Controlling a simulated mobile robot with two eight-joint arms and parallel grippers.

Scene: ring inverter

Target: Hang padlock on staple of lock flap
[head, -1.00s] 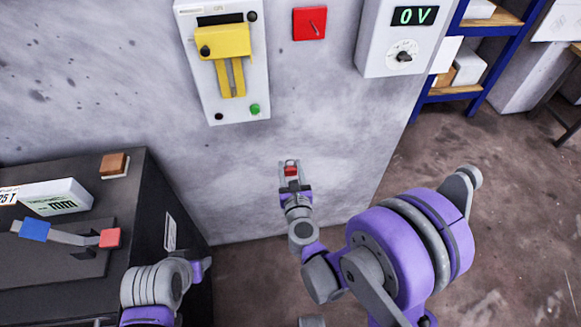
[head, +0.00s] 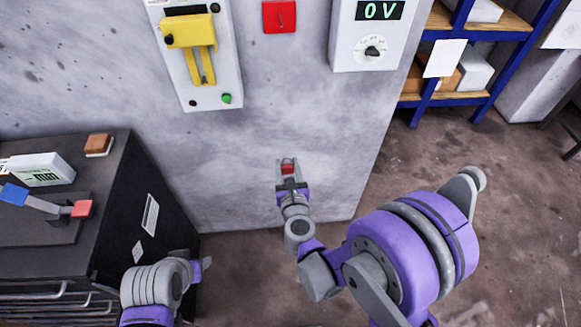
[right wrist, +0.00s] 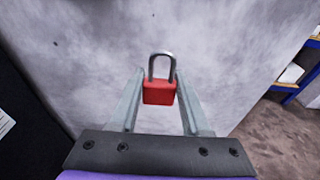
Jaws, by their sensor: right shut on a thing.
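A red padlock (right wrist: 159,93) with a silver shackle pointing up shows between the fingers in the right wrist view. My right gripper (head: 287,170) is shut on the padlock's red body, which also shows small in the head view (head: 288,168). It holds the padlock in front of the grey wall, below the switch box. The yellow lock flap (head: 190,31) is on the white switch box (head: 215,85), up and left of my right gripper. The staple is too small to make out.
A red square switch (head: 279,16) and a white meter box (head: 371,45) reading 0 V are on the wall. A dark bench (head: 115,195) at left bears a blue-and-red tool and a white meter. A blue shelf (head: 480,90) stands at right.

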